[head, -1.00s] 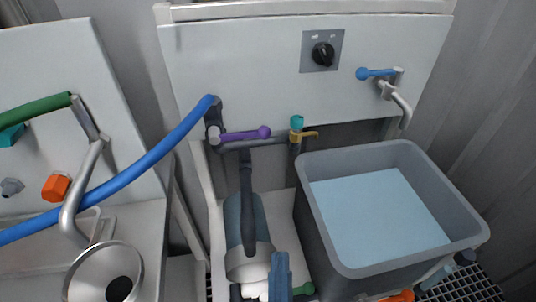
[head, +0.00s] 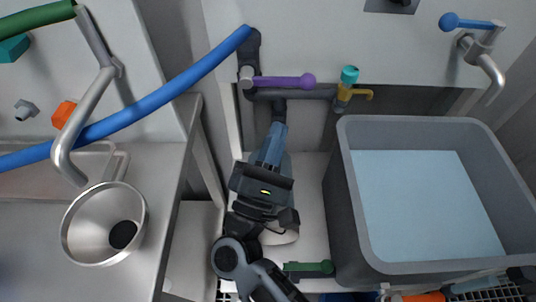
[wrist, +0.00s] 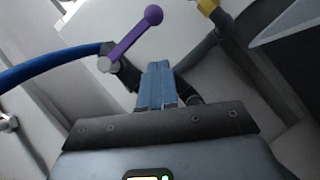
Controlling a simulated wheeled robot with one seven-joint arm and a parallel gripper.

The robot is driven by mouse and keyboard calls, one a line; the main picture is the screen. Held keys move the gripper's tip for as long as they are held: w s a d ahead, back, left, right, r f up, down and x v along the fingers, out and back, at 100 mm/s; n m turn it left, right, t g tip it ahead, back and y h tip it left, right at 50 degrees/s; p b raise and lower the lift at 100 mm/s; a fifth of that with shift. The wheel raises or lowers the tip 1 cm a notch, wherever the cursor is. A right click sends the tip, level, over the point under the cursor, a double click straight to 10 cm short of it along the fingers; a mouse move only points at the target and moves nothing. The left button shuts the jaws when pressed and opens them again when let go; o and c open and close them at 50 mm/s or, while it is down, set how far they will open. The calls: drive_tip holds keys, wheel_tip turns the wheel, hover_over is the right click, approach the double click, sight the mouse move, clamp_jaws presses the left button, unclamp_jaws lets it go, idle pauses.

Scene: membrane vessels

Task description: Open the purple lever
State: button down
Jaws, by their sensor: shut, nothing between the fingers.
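The purple lever (head: 282,82) sits on a dark valve at the end of the blue hose. It points right, with a ball at its free end, and lies along the dark pipe. In the wrist view the purple lever (wrist: 135,36) slants up to the right from its valve, beyond the fingertips. My gripper (head: 277,130) is shut and empty, with its blue fingers together. It is below the lever and apart from it in the head view. In the wrist view my gripper (wrist: 158,68) points toward the pipe just below the valve.
A grey tub (head: 352,200) of pale blue liquid stands at right. A yellow valve with a teal knob (head: 349,75) is right of the lever. The blue hose (head: 150,109) runs left past a metal funnel (head: 75,242). A green lever (head: 310,267) lies low.

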sight(278, 81)
drive_tip(key=w+d+r+p, duration=0.1)
drive_tip(key=w+d+r, duration=0.2)
drive_tip(key=r, duration=0.1)
drive_tip(key=shift+r+p, duration=0.25)
drive_tip(key=shift+p, duration=0.1)
